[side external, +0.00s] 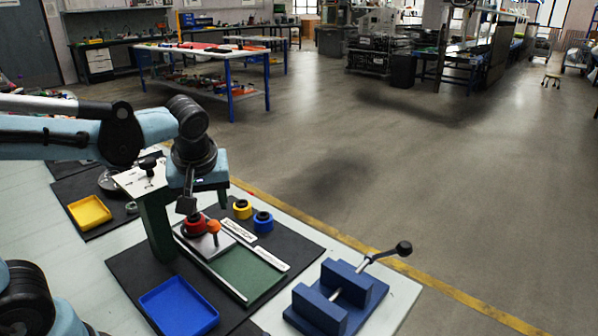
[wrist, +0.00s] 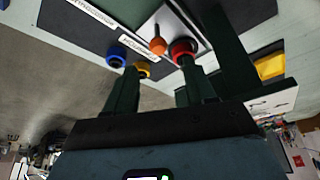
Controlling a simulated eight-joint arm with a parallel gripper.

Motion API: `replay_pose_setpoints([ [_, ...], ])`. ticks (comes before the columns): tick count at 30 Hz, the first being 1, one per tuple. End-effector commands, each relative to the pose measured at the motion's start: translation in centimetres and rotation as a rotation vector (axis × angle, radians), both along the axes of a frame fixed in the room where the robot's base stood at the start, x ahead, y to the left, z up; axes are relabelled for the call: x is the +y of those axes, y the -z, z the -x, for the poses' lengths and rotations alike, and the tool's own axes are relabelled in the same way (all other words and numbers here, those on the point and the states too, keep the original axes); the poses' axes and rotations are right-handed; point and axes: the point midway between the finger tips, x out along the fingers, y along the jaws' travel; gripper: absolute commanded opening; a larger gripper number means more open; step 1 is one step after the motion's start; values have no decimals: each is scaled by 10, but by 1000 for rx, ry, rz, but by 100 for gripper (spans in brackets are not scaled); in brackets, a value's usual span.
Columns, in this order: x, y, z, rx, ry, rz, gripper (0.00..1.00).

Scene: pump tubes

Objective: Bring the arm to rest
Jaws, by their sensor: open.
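My gripper (side external: 204,202) hangs from the arm over the work mat, fingers pointing down, open with nothing seen between the fingers. In the wrist view its two dark fingers (wrist: 160,78) stand apart. Just below it in the side view are a red round piece (side external: 194,225) and an orange knob (side external: 213,227) on a light plate; whether a finger touches the red piece I cannot tell. A yellow round piece (side external: 243,209) and a blue round piece (side external: 263,221) stand to the right, apart from the gripper.
A green stand (side external: 155,230) rises close to the gripper's left. A blue tray (side external: 180,307) lies at the front and a yellow tray (side external: 89,212) at the left. A blue vise (side external: 335,297) with a black-knobbed lever stands at the right. Air above the mat's right part is clear.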

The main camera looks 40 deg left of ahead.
Motion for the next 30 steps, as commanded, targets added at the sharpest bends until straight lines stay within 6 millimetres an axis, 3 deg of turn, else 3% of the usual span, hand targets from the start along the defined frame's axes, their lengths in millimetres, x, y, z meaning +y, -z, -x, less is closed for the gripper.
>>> replay_pose_setpoints([
  [5,-3,2,2,-5,72,8,55],
  [18,-44,14,14,-164,833,-52,55],
  [24,-51,14,15,-209,970,-105,55],
  [30,-51,14,14,-212,982,-111,55],
])
